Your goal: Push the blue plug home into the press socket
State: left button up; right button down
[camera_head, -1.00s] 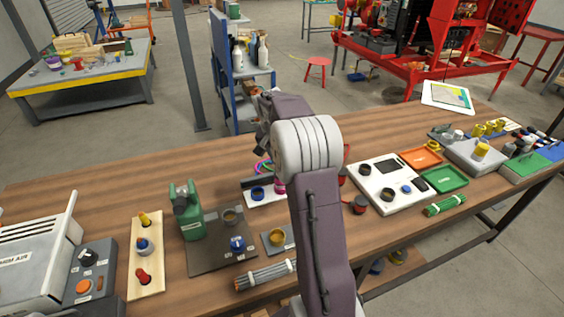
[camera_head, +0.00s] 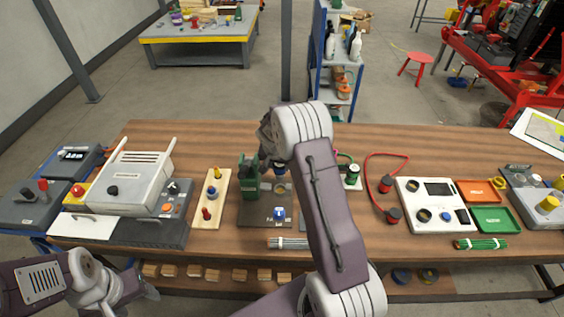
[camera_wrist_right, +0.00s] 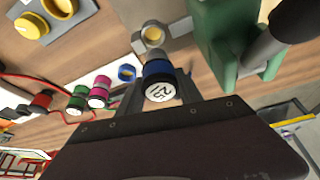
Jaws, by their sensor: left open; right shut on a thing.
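The blue plug (camera_wrist_right: 158,72) has a pale, marked end cap and sits between the fingers of my right gripper (camera_wrist_right: 160,84) in the wrist view. In the head view my right gripper (camera_head: 272,158) is beside the green press (camera_head: 250,178), mostly hidden by its own arm. The press body (camera_wrist_right: 222,40) is close beside the plug in the wrist view. A brass-rimmed round socket (camera_wrist_right: 152,36) on a grey piece shows just past the plug, which is apart from it; I cannot tell whether it is the press socket. My left gripper (camera_head: 140,286) is open and empty, low at the left.
The press base has a blue knob-like piece (camera_head: 279,212) at its front. A wooden board (camera_head: 212,195) with coloured pegs stands left of it. A grey rod bundle (camera_head: 287,243) lies in front. A white panel (camera_head: 425,203) and red cable (camera_head: 369,170) are at the right.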

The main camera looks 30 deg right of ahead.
aim_at(280, 175)
jog(key=shift+s+f+b, duration=0.3)
jog(key=shift+f+b, duration=0.1)
jog(key=shift+f, duration=0.05)
notch_tip(280, 175, down, 4)
jog(key=b, duration=0.2)
jog(key=shift+w+f+b, duration=0.15)
jog(key=shift+b, duration=0.25)
dwell(0.5)
jog(key=shift+b, duration=0.45)
jog(key=shift+f+b, duration=1.65)
jog(key=shift+b, duration=0.3)
